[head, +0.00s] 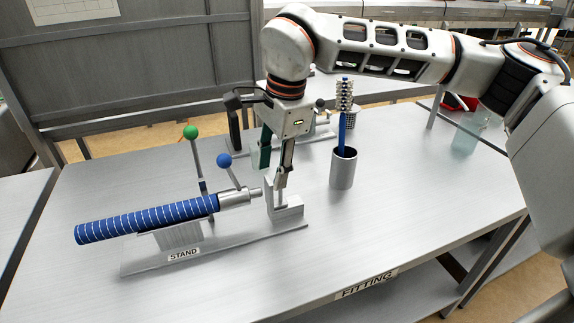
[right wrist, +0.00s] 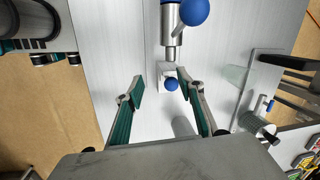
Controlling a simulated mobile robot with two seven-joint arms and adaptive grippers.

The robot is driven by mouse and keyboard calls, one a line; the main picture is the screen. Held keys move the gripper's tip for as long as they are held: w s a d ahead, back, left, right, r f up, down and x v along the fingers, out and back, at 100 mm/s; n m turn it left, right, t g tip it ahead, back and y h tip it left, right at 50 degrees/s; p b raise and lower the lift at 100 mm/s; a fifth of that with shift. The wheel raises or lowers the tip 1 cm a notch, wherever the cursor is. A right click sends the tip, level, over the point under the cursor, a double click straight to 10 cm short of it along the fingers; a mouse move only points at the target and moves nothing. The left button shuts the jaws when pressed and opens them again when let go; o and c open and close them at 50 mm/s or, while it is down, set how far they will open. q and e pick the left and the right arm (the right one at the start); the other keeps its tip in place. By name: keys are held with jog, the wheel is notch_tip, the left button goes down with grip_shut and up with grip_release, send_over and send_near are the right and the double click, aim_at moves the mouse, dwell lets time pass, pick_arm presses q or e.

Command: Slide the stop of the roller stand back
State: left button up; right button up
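The roller stand (head: 222,249) is a long grey base labelled STAND, on the table. A blue roller (head: 140,219) with white stripes lies along it, its silver shaft end pointing right. The stop (head: 290,212) is a grey upright bracket at the base's right end, very close to the shaft tip. In the right wrist view, a small blue knob (right wrist: 171,84) shows at the stop (right wrist: 161,75). My right gripper (head: 272,178) is over the stop, fingers apart. In the right wrist view, the knob lies between its fingers (right wrist: 160,86); contact is unclear. My left gripper is out of view.
A green-ball lever (head: 190,132) and a blue-ball lever (head: 224,160) rise behind the roller. A grey cup (head: 343,170) with a blue-handled brush stands right of my gripper. A glass beaker (head: 466,138) is farther right. The front right tabletop is clear.

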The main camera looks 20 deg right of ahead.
jog(key=shift+t+h, duration=0.3)
jog(key=shift+h, duration=0.2)
jog(key=shift+w+d+f, duration=0.4)
jog(key=shift+w+f, duration=0.15)
jog(key=shift+f, duration=0.45)
jog(key=shift+w+d+f, duration=0.4)
jog(key=shift+w+f, duration=0.1)
jog(key=shift+f, duration=0.45)
jog(key=shift+w+d+f, duration=0.4)
jog(key=shift+w+f, duration=0.15)
jog(key=shift+f, duration=0.45)
grip_shut()
